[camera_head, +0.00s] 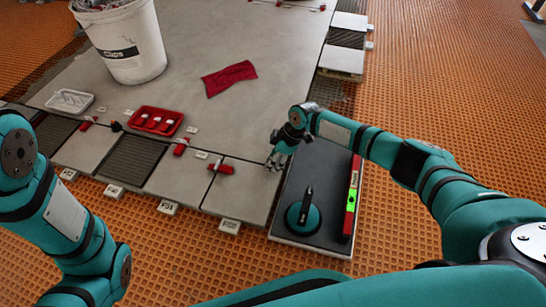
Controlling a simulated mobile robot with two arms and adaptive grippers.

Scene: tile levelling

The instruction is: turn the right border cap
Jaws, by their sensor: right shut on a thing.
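My right gripper (275,162) is at the far left corner of the dark tile (322,180), over the seam with the light grey tile (240,190). It is shut, and the right border cap between its fingers is almost wholly hidden by them. Other red caps stand on the seams to the left: one on the nearest seam (221,168), one farther left (181,147) and one near the left end (87,123). My left arm shows at the left edge, but its gripper is out of view.
A suction lifter (303,217) stands on the dark tile, with a red level (351,196) along its right edge. A red tray (176,114) of caps, a white tray (70,100), a red cloth (229,78) and a white bucket (133,55) rest on the large tiles. Orange matting (430,100) surrounds them.

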